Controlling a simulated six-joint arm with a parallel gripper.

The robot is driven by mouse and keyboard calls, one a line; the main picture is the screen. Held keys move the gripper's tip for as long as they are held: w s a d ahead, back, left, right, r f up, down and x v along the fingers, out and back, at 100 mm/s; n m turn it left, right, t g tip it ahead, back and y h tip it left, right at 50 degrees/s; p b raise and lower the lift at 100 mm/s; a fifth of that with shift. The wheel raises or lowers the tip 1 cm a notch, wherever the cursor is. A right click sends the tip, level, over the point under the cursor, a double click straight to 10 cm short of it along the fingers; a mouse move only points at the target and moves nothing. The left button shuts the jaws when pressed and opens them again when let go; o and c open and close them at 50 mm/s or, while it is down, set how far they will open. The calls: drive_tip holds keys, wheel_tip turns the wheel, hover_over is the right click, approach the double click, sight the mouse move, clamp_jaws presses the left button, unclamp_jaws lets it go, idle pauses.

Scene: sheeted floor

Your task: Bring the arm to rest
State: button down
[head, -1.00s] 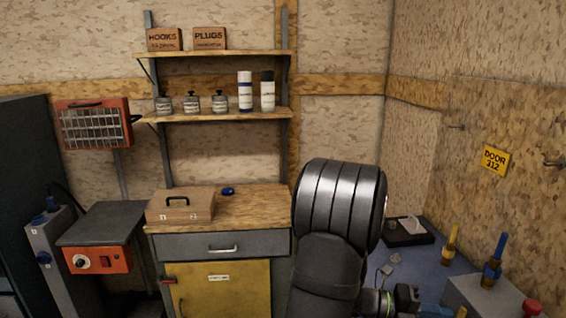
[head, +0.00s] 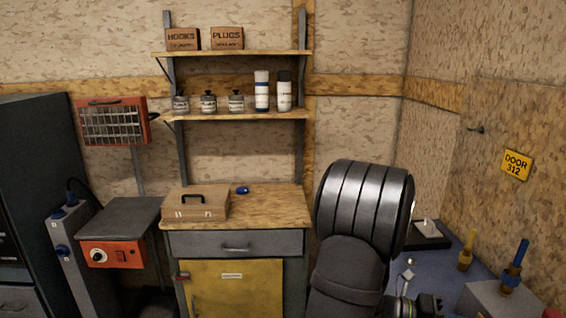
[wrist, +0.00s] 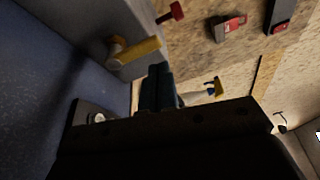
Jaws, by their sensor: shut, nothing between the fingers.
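My arm stands upright in the right half of the head view, with a thick ribbed silver and black link at its top. My gripper (wrist: 160,72) shows in the wrist view as dark teal fingers close together, with nothing between them. It points past a grey box with a yellow-handled tool and a red knob, clear of the items around it as far as I can tell. In the head view the fingers cannot be made out.
A wooden bench (head: 265,208) with a brown case (head: 195,205) stands left. Shelves (head: 235,115) hang above.

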drive_tip(key=shift+s+d+f+m+t, duration=0.5)
drive_tip(key=shift+s+m, duration=0.1)
drive_tip(key=shift+m, duration=0.3)
drive_tip(key=shift+s+d+f+m+t+y, duration=0.25)
drive_tip(key=shift+s+f+m, duration=0.15)
drive_tip(key=shift+m, duration=0.2)
drive_tip(key=shift+s+d+f+m+t+y, duration=0.15)
drive_tip(key=shift+s+d+f+m, duration=0.15)
drive_tip(key=shift+m, duration=0.3)
drive_tip(key=shift+s+d+f+m+t+y, duration=0.15)
drive_tip(key=shift+s+f+m+t, duration=0.2)
drive_tip(key=shift+m, duration=0.2)
drive_tip(key=shift+s+f+m+t+y, duration=0.15)
drive_tip(key=shift+s+f+m, duration=0.1)
drive_tip(key=shift+s+m, duration=0.25)
drive_tip(key=shift+s+f+m+t+y, duration=0.3)
drive_tip(key=shift+s+f+m, duration=0.25)
drive_tip(key=shift+m, duration=0.4)
drive_tip(key=shift+s+f+m, duration=0.3)
drive_tip(key=shift+f+m, duration=0.1)
drive_tip(key=shift+m, duration=0.2)
drive_tip(key=shift+w+f+m+t, duration=0.15)
drive_tip(key=shift+f+m+t, duration=0.9)
drive_tip(key=shift+m, duration=0.35)
